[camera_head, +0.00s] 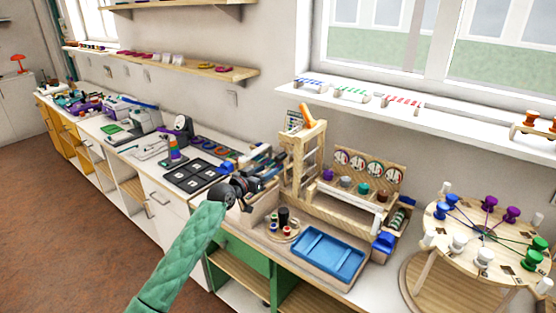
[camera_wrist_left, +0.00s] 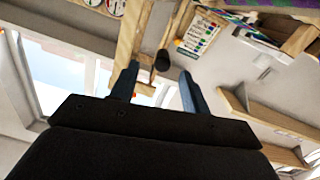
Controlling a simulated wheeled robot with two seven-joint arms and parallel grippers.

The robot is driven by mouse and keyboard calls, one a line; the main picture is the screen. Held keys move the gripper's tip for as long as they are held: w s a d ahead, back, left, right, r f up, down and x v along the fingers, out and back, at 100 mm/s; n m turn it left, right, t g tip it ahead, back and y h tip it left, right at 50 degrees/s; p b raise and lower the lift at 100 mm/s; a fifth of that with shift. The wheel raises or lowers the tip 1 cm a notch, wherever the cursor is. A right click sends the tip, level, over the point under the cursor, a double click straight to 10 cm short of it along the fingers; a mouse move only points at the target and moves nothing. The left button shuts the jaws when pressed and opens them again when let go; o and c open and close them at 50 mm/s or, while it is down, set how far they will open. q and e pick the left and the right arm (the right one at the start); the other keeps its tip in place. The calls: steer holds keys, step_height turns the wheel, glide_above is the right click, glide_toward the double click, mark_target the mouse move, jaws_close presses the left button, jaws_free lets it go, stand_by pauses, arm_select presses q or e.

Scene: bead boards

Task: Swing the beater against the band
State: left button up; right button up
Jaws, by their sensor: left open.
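My left gripper (camera_head: 266,170) is in front of and left of a wooden tower frame (camera_head: 298,165). In the left wrist view its two fingers (camera_wrist_left: 157,80) are apart, with nothing held between them. A dark cylinder (camera_wrist_left: 162,60) shows just beyond and between the fingertips, beside the wooden frame (camera_wrist_left: 130,38); it may be the beater's end, but I cannot tell. Whether it touches a finger is unclear. An orange piece (camera_head: 307,115) sits at the tower's top. I cannot pick out the band for certain. My right gripper is out of view.
A blue tray (camera_head: 328,255) and a round stand with dark and coloured spools (camera_head: 283,224) lie in front of the tower. A round peg table (camera_head: 485,240) stands at right. Black panels (camera_head: 190,178) lie left of my gripper. A window sill (camera_head: 420,118) runs behind.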

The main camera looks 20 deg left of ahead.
mark_target(276, 159)
arm_select(q)
steer(key=shift+w+a+r, duration=0.2)
steer(key=shift+w+r, duration=0.5)
steer(key=shift+w, duration=0.05)
steer(key=p+x, duration=0.2)
steer(key=x, duration=0.3)
steer(key=shift+w+r+p, duration=0.1)
steer(key=shift+p, duration=0.2)
steer(key=shift+x, duration=0.9)
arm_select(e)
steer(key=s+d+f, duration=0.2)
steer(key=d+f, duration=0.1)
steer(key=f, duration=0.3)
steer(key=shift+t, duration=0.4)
arm_select(q)
steer(key=shift+c, duration=0.5)
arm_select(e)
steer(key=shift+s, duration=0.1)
arm_select(q)
jaws_close()
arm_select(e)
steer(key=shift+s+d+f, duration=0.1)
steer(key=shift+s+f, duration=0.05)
